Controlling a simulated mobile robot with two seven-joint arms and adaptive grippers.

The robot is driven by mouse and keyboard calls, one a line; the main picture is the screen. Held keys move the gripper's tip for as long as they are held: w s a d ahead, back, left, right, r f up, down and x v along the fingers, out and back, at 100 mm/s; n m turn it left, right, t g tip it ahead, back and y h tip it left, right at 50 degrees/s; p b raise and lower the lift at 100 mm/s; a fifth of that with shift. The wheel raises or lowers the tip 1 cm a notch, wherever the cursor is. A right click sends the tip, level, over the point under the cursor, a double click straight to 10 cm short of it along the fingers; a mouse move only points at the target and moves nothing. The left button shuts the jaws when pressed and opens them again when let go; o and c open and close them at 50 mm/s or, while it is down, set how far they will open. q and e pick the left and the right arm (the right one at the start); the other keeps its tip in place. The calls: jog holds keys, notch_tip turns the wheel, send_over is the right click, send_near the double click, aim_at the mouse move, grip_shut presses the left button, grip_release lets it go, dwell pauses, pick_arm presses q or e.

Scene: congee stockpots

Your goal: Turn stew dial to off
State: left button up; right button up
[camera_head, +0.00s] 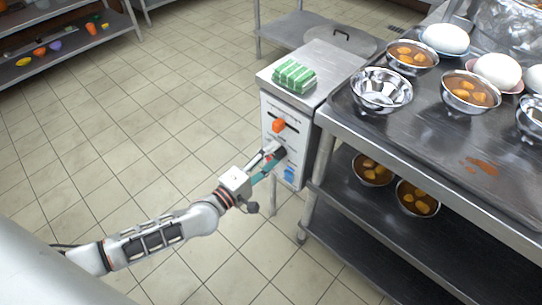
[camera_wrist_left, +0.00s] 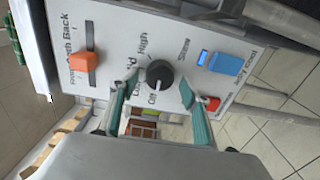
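The control panel (camera_head: 268,113) is the white front of a steel cabinet beside the counter. The black round dial (camera_wrist_left: 159,73) sits in the middle of the panel, with "High" and "Off" lettering around it. My left gripper (camera_head: 276,157) is at the panel, over the dial in the head view. In the left wrist view its two teal fingers (camera_wrist_left: 158,100) are spread apart, one on each side just below the dial, with nothing visible between them. Contact with the dial cannot be told. My right gripper is not in view.
An orange slider knob (camera_wrist_left: 82,61), a blue switch (camera_wrist_left: 220,62) and a red button (camera_wrist_left: 212,103) sit near the dial. Green-striped cloths (camera_head: 294,77) lie on the cabinet. Bowls of stew (camera_head: 470,92) stand on the counter at right. Open floor lies left.

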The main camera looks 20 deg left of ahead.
pick_arm(q)
jog(key=shift+s+a, duration=0.1)
jog(key=shift+s, duration=0.05)
jog(key=v, duration=1.1)
jog(key=shift+s, duration=0.35)
jog(key=shift+r, duration=0.1)
